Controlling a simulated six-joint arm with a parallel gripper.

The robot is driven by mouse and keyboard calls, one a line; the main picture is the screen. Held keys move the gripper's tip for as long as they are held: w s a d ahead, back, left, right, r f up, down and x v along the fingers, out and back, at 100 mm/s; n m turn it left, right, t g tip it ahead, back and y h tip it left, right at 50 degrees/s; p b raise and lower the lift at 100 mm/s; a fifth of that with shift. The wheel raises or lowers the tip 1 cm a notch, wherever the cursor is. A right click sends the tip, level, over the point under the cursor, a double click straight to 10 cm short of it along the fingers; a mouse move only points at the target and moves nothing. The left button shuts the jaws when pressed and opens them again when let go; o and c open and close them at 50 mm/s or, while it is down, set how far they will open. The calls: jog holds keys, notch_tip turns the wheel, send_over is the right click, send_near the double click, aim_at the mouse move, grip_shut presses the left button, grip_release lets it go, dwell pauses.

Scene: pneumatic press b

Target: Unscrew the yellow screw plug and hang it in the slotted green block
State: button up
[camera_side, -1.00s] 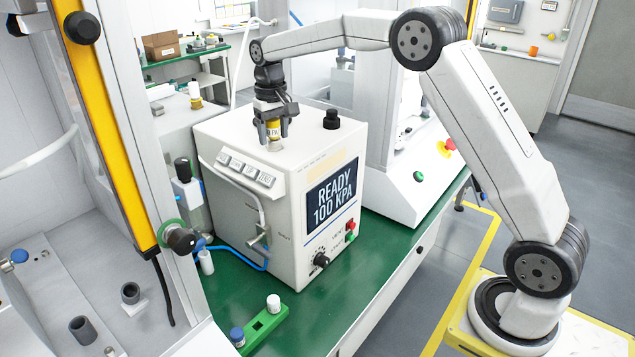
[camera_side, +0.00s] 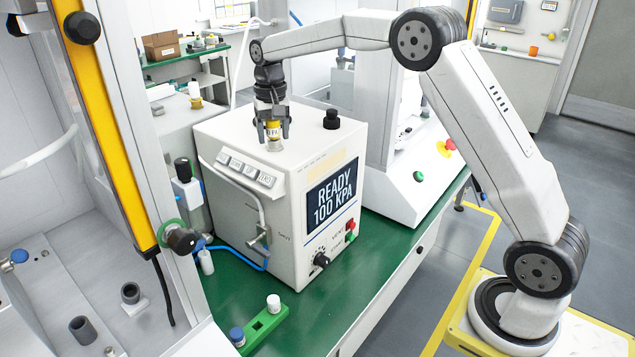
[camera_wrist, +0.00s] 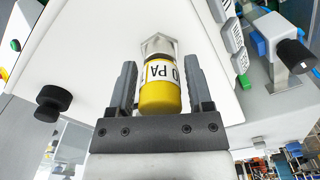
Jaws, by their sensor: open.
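The yellow screw plug (camera_side: 273,129), with a white label band, stands upright on the top of the white press box. In the wrist view the plug (camera_wrist: 160,95) sits between the two jaws, with a gap on each side. A clear or metallic hex collar (camera_wrist: 160,46) shows at its far end. My gripper (camera_side: 272,138) points down over the plug, open, with its fingers on either side of it; it also shows in the wrist view (camera_wrist: 160,90). The slotted green block (camera_side: 264,329) lies on the green bench at the front, with one blue-capped and one white-capped piece on it.
The white press box (camera_side: 235,150) has a lit screen (camera_side: 332,194) reading READY 100 KPA. A black knob (camera_side: 331,119) stands on its top, right of the plug. A bent handle and blue hose are on its left side. Green bench top is clear around the block.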

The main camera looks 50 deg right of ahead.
jog(key=c, duration=0.8)
jog(key=shift+n, duration=1.1)
jog(key=shift+n, duration=0.8)
jog(key=shift+n, duration=0.6)
